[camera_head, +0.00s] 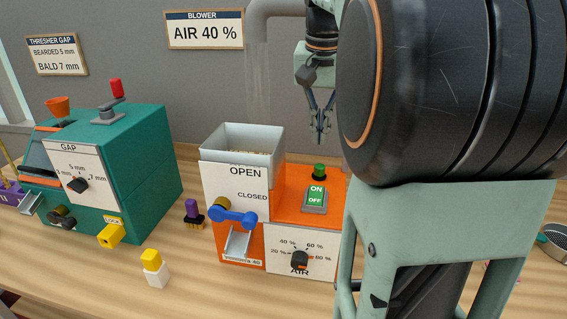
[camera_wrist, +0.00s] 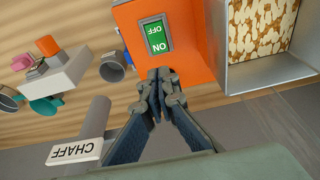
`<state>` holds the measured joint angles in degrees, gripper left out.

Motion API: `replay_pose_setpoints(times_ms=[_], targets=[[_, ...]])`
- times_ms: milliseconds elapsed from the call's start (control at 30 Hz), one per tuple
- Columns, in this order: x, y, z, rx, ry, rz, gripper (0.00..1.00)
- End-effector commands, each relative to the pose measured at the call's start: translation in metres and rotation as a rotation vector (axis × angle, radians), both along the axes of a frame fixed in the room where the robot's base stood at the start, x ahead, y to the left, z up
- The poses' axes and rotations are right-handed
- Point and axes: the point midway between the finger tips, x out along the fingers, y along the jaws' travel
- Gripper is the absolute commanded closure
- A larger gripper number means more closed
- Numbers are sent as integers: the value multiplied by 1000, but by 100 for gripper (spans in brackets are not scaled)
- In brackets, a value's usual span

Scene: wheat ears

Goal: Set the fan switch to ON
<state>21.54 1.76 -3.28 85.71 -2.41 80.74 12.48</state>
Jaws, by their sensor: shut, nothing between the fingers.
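The fan switch (camera_head: 316,195) is a green rocker marked ON and OFF in a grey frame on top of the orange blower (camera_head: 285,195). ON is on its far half in the head view. It also shows in the wrist view (camera_wrist: 157,38), with the ON half toward my fingertips. I cannot tell which half is pressed down. My gripper (camera_head: 321,138) is shut and empty, pointing down above and behind the switch. In the wrist view the fingertips (camera_wrist: 163,73) show just beside the ON end, apart from it. A green lamp-like knob (camera_head: 319,171) stands behind the switch.
The blower has a grey hopper (camera_head: 241,140), a blue OPEN/CLOSED lever (camera_head: 234,217) and an AIR dial (camera_head: 300,259). A teal thresher (camera_head: 130,160) stands left. A CHAFF sign (camera_wrist: 78,152) shows in the wrist view. My arm covers the right side of the head view.

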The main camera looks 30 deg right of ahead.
Motion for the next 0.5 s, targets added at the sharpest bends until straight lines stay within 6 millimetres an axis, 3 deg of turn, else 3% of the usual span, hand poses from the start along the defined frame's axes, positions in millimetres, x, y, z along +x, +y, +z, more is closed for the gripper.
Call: replay_pose_setpoints(times_ms=[333, 500], targets=[[0, 0, -3, 0, 2, 1, 100], [2, -2, -22, 1, 5, 1, 100]])
